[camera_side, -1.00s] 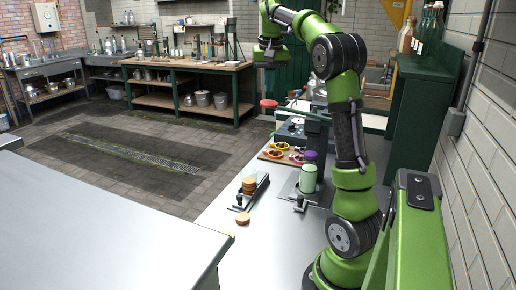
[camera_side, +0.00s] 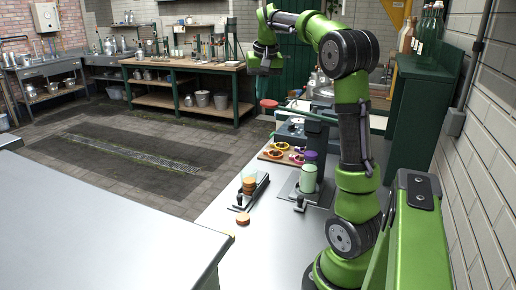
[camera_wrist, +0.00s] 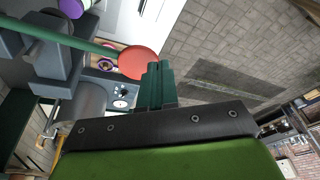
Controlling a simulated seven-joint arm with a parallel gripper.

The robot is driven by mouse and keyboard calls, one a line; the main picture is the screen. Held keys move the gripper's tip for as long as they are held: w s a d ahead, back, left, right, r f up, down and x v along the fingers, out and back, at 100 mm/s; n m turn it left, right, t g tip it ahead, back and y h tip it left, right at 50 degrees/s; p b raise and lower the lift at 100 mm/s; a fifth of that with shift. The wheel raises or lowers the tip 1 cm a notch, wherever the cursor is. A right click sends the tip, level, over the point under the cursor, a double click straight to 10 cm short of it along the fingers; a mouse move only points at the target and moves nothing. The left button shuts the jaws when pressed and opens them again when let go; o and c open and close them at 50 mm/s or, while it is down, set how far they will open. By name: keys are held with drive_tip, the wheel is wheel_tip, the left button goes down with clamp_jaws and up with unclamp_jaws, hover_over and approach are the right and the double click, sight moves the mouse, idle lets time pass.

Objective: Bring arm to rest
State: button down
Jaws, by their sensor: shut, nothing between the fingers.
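My gripper (camera_side: 265,72) is at the end of my green arm, raised high above the far end of the steel counter (camera_side: 262,262) and clear of everything on it. In the wrist view my gripper's fingers (camera_wrist: 157,85) are green, close together and empty. A red round knob (camera_wrist: 137,62) on a green lever shows beside the fingers in the wrist view. The same red knob (camera_side: 269,103) is below my gripper in the side view.
A holder with orange discs (camera_side: 249,184), a single orange disc (camera_side: 243,218), a pale green cylinder (camera_side: 308,178) and a board with colored rings (camera_side: 273,154) are on the counter. A green shelf (camera_side: 415,120) with bottles stands right. The floor is open left.

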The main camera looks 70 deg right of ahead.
drive_tip(key=a+f+n+t+y, duration=0.1)
drive_tip(key=a+f+n+t, duration=0.15)
drive_tip(key=a, duration=0.75)
drive_tip(key=a+f+n+t+y, duration=0.1)
drive_tip(key=a+f, duration=0.2)
drive_tip(key=a, duration=0.6)
drive_tip(key=s+a+f+n+y, duration=0.1)
drive_tip(key=s+a+f+n, duration=0.1)
drive_tip(key=s+a, duration=0.2)
drive_tip(key=s+a+f+n+t+y, duration=0.1)
drive_tip(key=s+a, duration=0.3)
drive_tip(key=a, duration=0.6)
drive_tip(key=shift+a+f+n, duration=0.15)
drive_tip(key=shift+f+n, duration=0.3)
drive_tip(key=shift+f, duration=0.05)
drive_tip(key=shift+s+t, duration=0.1)
drive_tip(key=shift+t, duration=0.15)
